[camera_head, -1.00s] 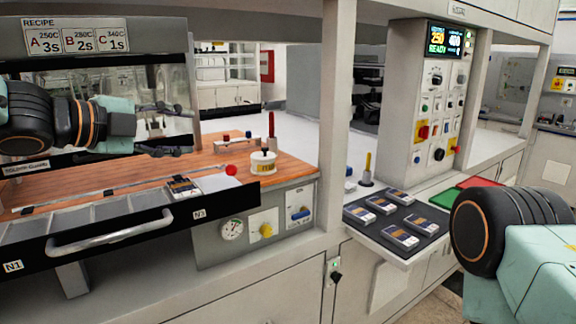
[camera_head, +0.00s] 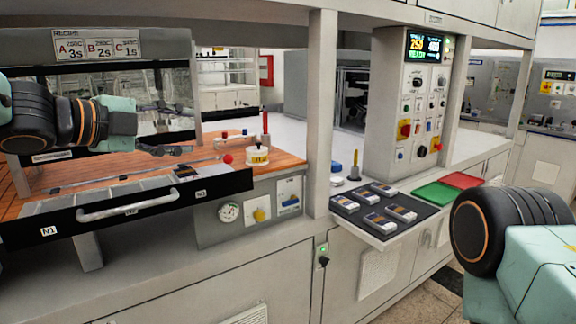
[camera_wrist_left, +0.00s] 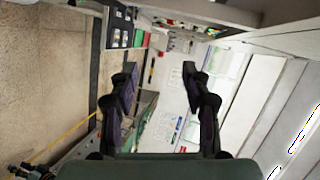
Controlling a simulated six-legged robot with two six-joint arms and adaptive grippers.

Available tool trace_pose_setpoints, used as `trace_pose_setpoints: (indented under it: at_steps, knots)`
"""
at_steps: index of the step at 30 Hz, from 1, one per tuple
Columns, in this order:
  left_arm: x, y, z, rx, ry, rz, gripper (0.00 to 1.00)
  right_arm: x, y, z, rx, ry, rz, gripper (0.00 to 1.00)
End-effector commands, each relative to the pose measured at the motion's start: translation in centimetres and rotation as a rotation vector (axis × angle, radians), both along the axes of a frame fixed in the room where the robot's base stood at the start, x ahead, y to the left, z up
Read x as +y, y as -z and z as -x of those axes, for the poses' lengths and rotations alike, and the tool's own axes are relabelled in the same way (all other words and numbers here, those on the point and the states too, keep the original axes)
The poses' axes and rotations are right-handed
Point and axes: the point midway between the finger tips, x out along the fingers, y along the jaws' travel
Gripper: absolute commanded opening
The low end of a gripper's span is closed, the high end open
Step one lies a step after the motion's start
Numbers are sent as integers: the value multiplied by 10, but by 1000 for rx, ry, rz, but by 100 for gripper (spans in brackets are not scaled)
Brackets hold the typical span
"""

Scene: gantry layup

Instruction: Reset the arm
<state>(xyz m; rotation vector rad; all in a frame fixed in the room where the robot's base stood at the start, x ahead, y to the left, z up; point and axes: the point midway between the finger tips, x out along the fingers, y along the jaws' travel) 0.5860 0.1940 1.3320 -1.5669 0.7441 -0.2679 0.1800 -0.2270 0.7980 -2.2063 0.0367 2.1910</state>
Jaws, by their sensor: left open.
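My left arm comes in from the left in the head view, in front of the glass panel of the bench. Its gripper (camera_head: 168,128) is open and empty, with its fingers pointing right. In the left wrist view the two dark fingers of the left gripper (camera_wrist_left: 160,95) stand wide apart with nothing between them. My right arm shows only as a dark joint and a pale green link at the lower right of the head view. The right gripper is out of view.
A black-fronted drawer (camera_head: 70,227) with a handle juts out below the left gripper. A dark tray (camera_head: 352,207) holds several small devices. Green (camera_head: 436,194) and red (camera_head: 462,180) pads lie beside it. A control panel (camera_head: 395,150) stands behind. Bare floor (camera_head: 425,290) shows lower right.

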Motion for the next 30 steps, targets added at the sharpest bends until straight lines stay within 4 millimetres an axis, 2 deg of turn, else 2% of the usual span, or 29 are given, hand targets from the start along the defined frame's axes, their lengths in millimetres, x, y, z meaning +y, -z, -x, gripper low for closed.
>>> trace_pose_setpoints:
  at_steps: [2, 6, 12, 14, 17, 20, 21, 23, 24, 26, 30]
  knots:
    - [0, 1, -1, 1, 0, -1, 48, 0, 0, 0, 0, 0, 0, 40]
    - [0, -4, -4, 66, -51, 149, 48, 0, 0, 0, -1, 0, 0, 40]
    - [-1, -1, -4, 165, -130, 353, 48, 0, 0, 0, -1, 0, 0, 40]
    - [-3, 9, -3, 210, -160, 419, 48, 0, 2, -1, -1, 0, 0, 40]
    - [-5, 37, -3, 312, -228, 542, 48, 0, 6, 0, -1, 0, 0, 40]
    - [-7, 92, 0, 460, -338, 681, 48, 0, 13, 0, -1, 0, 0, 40]
    - [-6, 120, 3, 525, -394, 737, 48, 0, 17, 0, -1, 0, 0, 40]
    - [-6, 160, 9, 614, -478, 808, 48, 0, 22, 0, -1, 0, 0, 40]
    - [-4, 185, 15, 667, -534, 848, 48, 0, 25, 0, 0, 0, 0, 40]
    - [-2, 223, 25, 741, -620, 898, 48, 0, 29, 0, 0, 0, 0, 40]
    - [4, 309, 58, 894, -825, 978, 48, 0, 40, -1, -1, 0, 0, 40]
